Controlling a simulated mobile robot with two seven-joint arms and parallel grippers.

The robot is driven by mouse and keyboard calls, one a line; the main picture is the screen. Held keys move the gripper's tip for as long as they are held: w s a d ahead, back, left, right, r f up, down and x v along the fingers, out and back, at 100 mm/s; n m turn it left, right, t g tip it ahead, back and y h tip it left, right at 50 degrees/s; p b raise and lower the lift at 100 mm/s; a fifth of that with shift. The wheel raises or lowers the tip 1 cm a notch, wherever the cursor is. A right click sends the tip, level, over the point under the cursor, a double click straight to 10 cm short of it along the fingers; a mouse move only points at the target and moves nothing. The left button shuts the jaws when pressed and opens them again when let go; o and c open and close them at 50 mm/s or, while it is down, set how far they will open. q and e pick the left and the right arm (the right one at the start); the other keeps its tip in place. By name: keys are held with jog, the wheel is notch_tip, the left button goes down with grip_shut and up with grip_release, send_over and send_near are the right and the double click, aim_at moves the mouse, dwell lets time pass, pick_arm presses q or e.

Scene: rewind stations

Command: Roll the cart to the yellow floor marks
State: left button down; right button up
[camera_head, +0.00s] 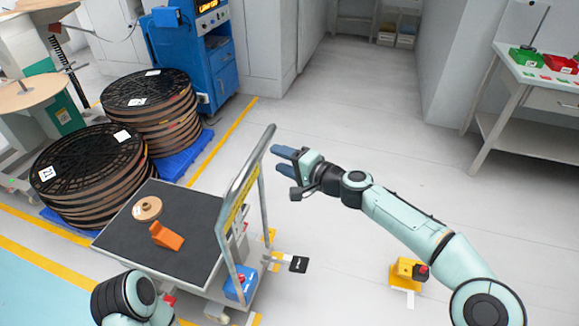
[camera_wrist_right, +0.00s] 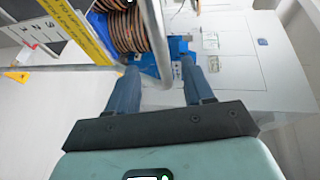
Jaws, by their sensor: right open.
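The cart (camera_head: 190,260) has a dark flat deck and a bent metal tube handle (camera_head: 262,185) on its right side. A wooden spool (camera_head: 147,208) and an orange wedge-shaped block (camera_head: 166,237) sit on the deck. My right gripper (camera_head: 275,160) is open beside the handle's upper part. In the right wrist view, the handle tube (camera_wrist_right: 156,40) appears between the two open fingers (camera_wrist_right: 161,82); I cannot tell whether they touch it. My left gripper is out of view.
Reel stacks (camera_head: 90,175) on blue pallets stand left of the cart, with a blue machine (camera_head: 205,60) behind. A yellow block with a dark knob (camera_head: 405,272) is on the floor at right. A bench (camera_head: 530,85) stands far right. The middle floor is clear.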

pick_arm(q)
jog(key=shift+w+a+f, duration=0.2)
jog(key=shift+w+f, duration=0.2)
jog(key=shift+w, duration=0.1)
pick_arm(e)
jog(key=shift+v, duration=1.05)
